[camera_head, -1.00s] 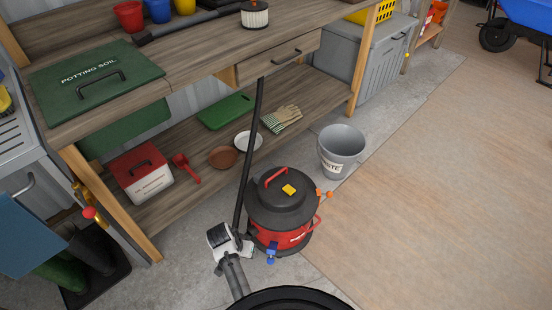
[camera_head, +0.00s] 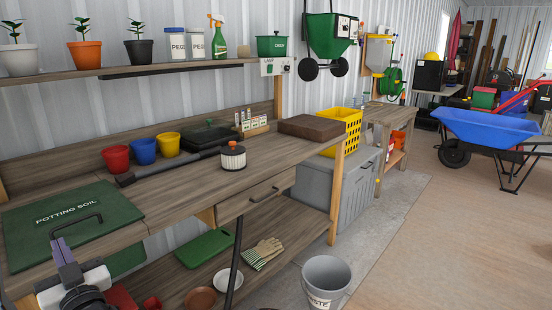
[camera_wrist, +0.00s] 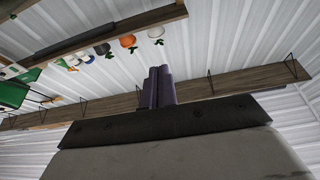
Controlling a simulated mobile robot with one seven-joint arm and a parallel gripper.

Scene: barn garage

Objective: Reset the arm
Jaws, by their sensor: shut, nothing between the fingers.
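My gripper (camera_head: 66,255) is at the lower left of the head view, pointing up, in front of the green potting soil lid (camera_head: 72,222). Its two purple-grey fingers lie together with nothing between them. In the wrist view the shut fingers (camera_wrist: 157,88) show against the corrugated wall and a wooden beam. My arm below the wrist shows only partly at the lower left edge. The gripper appears clear of the lid, but the exact gap cannot be told.
The workbench (camera_head: 210,180) holds red, blue and yellow pots and a lidded canister (camera_head: 232,156). A shelf (camera_head: 120,71) with plants runs above it. A grey waste bucket (camera_head: 326,280) stands on the floor.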

